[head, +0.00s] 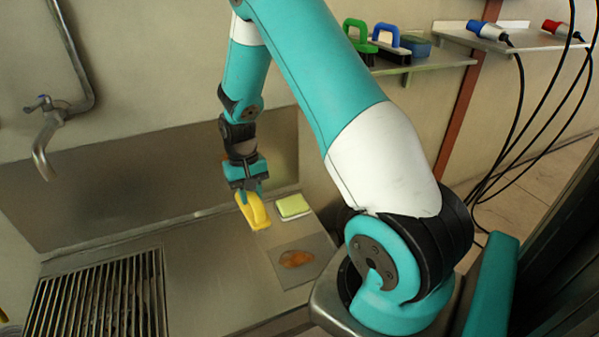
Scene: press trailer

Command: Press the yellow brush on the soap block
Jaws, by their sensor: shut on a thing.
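My gripper (246,187) points down over the metal counter and is shut on the yellow brush (254,212). The brush hangs tilted below the fingers; its underside is hidden, and I cannot tell whether it touches the counter. A pale yellow-green block (293,206), which looks like the soap block, lies on the counter just right of the brush, near the back wall. The brush and this block appear apart.
A dark square plate (297,260) with an orange-brown patch lies in front of the block. A slatted grate (100,300) is at left, below a wall tap (45,140). Green-handled (356,35) and blue-handled (388,40) brushes stand on a shelf. The counter's middle is clear.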

